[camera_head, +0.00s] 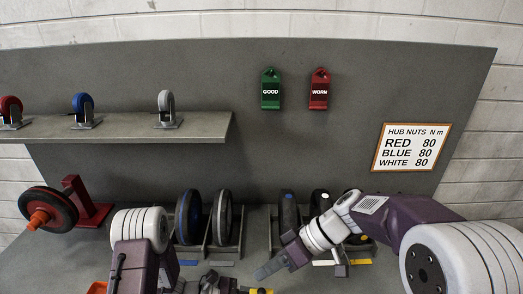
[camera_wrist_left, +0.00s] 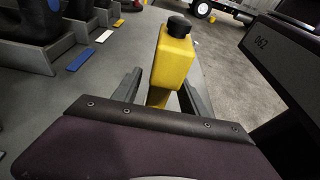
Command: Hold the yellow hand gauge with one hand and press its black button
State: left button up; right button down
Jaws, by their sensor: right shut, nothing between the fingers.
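The yellow hand gauge (camera_wrist_left: 173,62) stands up between the fingers of my left gripper (camera_wrist_left: 160,82) in the left wrist view, with its black button (camera_wrist_left: 179,26) at the far end. The left gripper is shut on the gauge; its lower part is partly hidden by the gripper body. In the head view only a bit of the yellow gauge (camera_head: 257,291) shows at the bottom edge, beside my left gripper. My right gripper (camera_head: 266,270) is shut and empty, reaching in from the right, a little above the gauge in the picture and apart from it.
Wheels stand in racks (camera_head: 222,246) at the back of the grey bench, with blue, white and yellow strips before them. A red stand (camera_head: 88,207) holds a wheel at left. Casters sit on a shelf (camera_head: 207,127). Green GOOD (camera_head: 270,90) and red WORN (camera_head: 319,90) tags hang on the panel.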

pick_arm(q)
jog(key=shift+a, duration=0.1)
